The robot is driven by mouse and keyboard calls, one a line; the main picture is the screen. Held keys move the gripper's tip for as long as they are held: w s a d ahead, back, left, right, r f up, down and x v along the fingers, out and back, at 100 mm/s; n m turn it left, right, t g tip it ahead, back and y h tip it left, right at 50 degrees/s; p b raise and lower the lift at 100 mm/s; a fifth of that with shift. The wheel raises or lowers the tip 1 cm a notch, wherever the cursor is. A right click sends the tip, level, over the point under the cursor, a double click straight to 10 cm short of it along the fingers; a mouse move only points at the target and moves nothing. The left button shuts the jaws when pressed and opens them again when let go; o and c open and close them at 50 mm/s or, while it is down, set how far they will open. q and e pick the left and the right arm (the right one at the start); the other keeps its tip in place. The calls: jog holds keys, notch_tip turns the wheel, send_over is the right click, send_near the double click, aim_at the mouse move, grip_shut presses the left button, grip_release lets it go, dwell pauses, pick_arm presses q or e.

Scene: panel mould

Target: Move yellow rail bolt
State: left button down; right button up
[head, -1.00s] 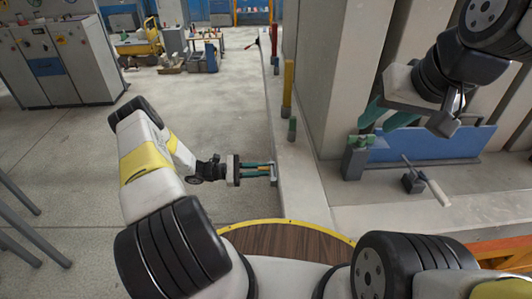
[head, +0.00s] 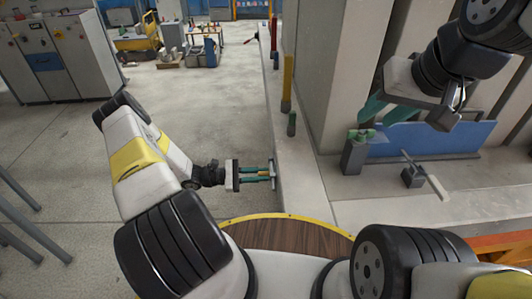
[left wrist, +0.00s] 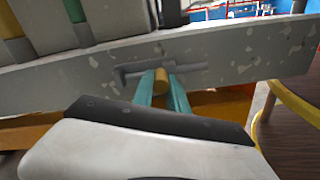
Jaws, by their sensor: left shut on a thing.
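The yellow rail bolt (left wrist: 161,80) shows in the left wrist view as a yellow round knob between my two teal fingers. My left gripper (left wrist: 162,92) is shut on it. Behind it a grey bar (left wrist: 190,72) lies along the pale, chipped face of the rail (left wrist: 225,50). In the head view my left gripper (head: 268,172) points right, with its tips at the rail's side (head: 290,175). The fingers hide much of the bolt there. My right gripper (head: 383,112) is at the upper right, its teal fingers apart, above a green-topped grey block (head: 355,152).
A round wooden top with yellow rim (head: 285,236) is in front.

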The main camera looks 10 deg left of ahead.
pick_arm(q)
jog(key=shift+s, duration=0.2)
jog(key=c, duration=1.3)
grip_release()
jog(key=shift+a, duration=0.1)
jog(key=shift+a, duration=0.35)
jog(key=v, duration=0.7)
